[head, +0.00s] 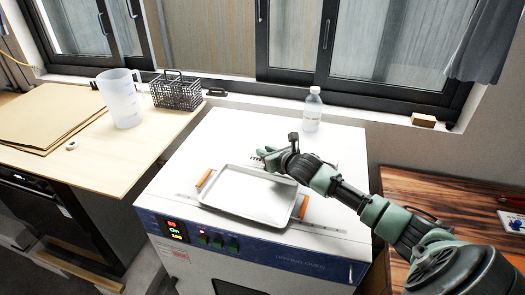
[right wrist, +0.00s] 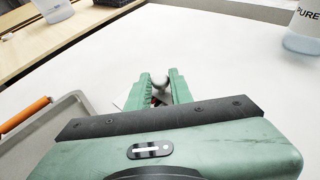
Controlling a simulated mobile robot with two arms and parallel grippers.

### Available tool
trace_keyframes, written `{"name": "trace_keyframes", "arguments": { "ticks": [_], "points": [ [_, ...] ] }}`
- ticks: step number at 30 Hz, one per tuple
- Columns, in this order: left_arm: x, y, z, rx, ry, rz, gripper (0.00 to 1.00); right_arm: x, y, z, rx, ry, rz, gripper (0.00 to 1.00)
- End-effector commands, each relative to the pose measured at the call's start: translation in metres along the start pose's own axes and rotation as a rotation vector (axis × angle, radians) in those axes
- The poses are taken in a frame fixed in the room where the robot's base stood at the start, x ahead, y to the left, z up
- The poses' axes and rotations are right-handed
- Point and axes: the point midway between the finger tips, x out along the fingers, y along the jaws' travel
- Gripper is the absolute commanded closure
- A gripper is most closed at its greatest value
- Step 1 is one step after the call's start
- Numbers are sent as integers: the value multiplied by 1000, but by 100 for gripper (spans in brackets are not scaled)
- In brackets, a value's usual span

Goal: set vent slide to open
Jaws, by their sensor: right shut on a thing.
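The drying oven (head: 188,160) is a white box with a blue front panel. My right gripper (head: 262,157) is over its top, just behind the tray, and hides most of what it grips. In the right wrist view my right gripper (right wrist: 158,90) is shut on a small rounded grey knob (right wrist: 159,82), which looks like the vent slide's knob. A bit of a plate shows at the fingertips, but the slide's position cannot be told. My left gripper is not in view.
A grey tray (head: 236,203) with orange handles lies on the oven top in front of the gripper. A clear bottle (head: 312,110) stands behind. A wire basket (head: 177,93) and a plastic jug (head: 121,99) stand on the left table.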

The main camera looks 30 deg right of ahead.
Motion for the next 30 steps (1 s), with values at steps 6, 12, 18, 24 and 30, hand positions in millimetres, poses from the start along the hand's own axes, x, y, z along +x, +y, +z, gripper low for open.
{"name": "trace_keyframes", "arguments": {
  "ticks": [6, 12, 18, 24, 30],
  "points": [
    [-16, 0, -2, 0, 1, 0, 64, -28, -32, -11, -10, 8, -6, 100],
    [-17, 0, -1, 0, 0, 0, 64, -34, -39, -15, -4, 6, -3, 100],
    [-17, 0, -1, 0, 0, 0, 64, -34, -39, -15, -4, 6, -5, 100],
    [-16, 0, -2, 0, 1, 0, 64, -34, -38, -15, -4, 6, -3, 60],
    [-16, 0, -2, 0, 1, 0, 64, -34, -38, -15, -3, 5, -2, 60]
  ]
}}
